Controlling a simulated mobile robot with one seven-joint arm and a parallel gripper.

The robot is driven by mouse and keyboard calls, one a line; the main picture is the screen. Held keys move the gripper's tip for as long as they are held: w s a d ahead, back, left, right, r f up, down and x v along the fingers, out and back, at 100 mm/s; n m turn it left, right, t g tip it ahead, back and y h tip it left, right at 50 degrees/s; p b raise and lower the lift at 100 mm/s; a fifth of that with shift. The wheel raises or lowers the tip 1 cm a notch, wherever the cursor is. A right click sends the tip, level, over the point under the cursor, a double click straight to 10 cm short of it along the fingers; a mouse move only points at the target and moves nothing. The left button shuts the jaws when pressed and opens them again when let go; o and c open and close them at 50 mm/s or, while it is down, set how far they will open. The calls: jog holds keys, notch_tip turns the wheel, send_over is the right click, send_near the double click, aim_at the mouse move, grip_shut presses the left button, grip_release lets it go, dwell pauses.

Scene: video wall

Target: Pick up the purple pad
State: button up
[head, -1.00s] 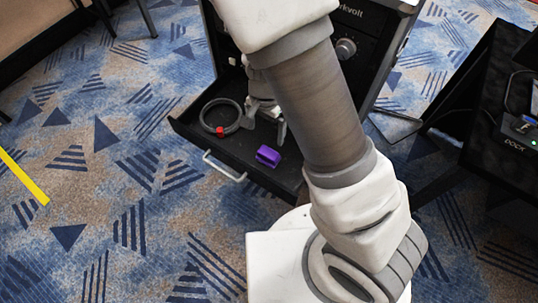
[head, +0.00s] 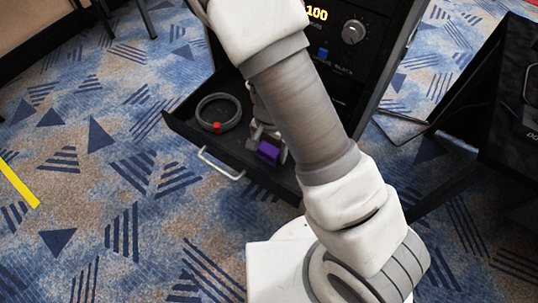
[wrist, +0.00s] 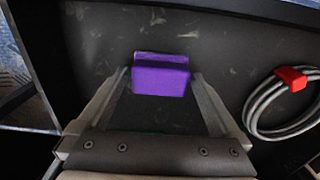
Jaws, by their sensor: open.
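The purple pad (head: 269,152) lies in the open black drawer (head: 190,130), near its front. It also shows in the wrist view (wrist: 160,76), a small purple block on the dark drawer floor. My gripper (head: 268,145) is down in the drawer at the pad, partly hidden behind my arm in the head view. In the wrist view my gripper (wrist: 161,78) is open, with one finger on each side of the pad. A small gap shows between the pad and the left finger; the right finger is very close to the pad.
A grey cable coil (head: 219,113) with a red clip (head: 217,127) lies in the drawer, left of the pad. The drawer has a pale handle (head: 221,166). A black cabinet with a dial (head: 353,32) rises behind. A black table (head: 505,125) stands at right.

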aim_at(269, 149)
jog(key=shift+f, duration=0.1)
jog(key=c, duration=1.1)
jog(key=shift+r+p, duration=0.45)
jog(key=shift+r, duration=0.15)
notch_tip(269, 149, up, 4)
jog(key=shift+f+p, duration=0.2)
jog(key=shift+p, duration=0.95)
jog(key=s+d+r, duration=0.1)
jog(key=d+r, duration=0.1)
jog(key=d, duration=0.1)
jog(key=s+d+r+p, duration=0.1)
jog(key=d+r, duration=0.1)
jog(key=d, duration=0.2)
jog(key=s+d+r+p, duration=0.1)
jog(key=d+r, duration=0.1)
jog(key=d, duration=0.2)
jog(key=shift+d+r, duration=0.1)
jog(key=shift+d, duration=0.05)
